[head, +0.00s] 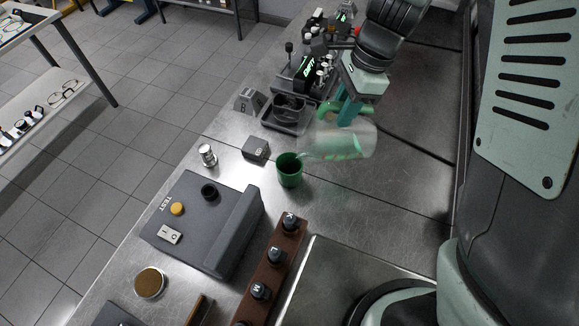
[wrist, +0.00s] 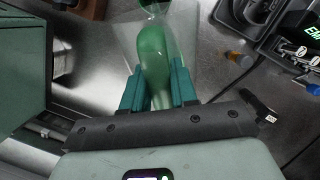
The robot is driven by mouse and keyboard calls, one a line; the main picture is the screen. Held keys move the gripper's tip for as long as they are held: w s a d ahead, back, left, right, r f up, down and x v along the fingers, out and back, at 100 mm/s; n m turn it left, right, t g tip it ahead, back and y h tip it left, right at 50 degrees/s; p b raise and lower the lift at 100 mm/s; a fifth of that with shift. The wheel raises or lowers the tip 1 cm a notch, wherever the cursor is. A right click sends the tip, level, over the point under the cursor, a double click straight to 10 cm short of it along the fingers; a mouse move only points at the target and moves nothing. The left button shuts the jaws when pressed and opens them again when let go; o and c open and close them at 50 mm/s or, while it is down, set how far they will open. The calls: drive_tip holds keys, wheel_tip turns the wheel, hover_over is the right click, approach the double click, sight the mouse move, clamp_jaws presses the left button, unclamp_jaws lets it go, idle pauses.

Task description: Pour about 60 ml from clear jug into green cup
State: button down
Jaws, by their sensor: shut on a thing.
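The clear jug (head: 352,147) is tipped well over to the left in the head view, with its mouth end close to and above the rim of the green cup (head: 290,171). The cup stands upright on the metal bench. My gripper (head: 349,112) is shut on the jug's green handle, and in the wrist view its teal fingers (wrist: 158,88) close on both sides of the green handle (wrist: 153,52). The jug's clear wall (wrist: 126,35) shows behind the handle. I cannot tell whether liquid is flowing or how much is in the cup.
A small dark block (head: 256,149) and a metal cylinder (head: 208,155) stand left of the cup. A grey TEST box (head: 205,222) and a brown rack (head: 268,275) are nearer. A dark tray (head: 288,113) lies behind. The bench right of the cup is clear.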

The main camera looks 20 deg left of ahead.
sight(362, 122)
drive_tip(key=shift+s+a+r+p, duration=0.1)
drive_tip(key=shift+s+a+p, duration=0.05)
drive_tip(key=shift+a+p, duration=0.15)
idle(0.4)
drive_tip(key=shift+a+r+h+p, duration=0.1)
drive_tip(key=shift+r+h+p, duration=0.1)
drive_tip(key=shift+h+p, duration=0.35)
idle(0.8)
drive_tip(key=d, duration=0.1)
drive_tip(key=w+d+f+y, duration=0.1)
drive_tip(key=w+d+f+g+y, duration=0.1)
drive_tip(key=d, duration=0.1)
drive_tip(key=shift+w+f+y, duration=0.15)
drive_tip(key=shift+y, duration=0.1)
drive_tip(key=shift+w+d+f+g+y+b, duration=0.2)
drive_tip(key=shift+w+d+f+g+y, duration=0.1)
drive_tip(key=shift+f+y, duration=0.2)
drive_tip(key=shift+w+d+f+g+y+b, duration=0.15)
drive_tip(key=shift+d+f+g+y, duration=0.15)
drive_tip(key=shift+f+y, duration=0.2)
idle(1.1)
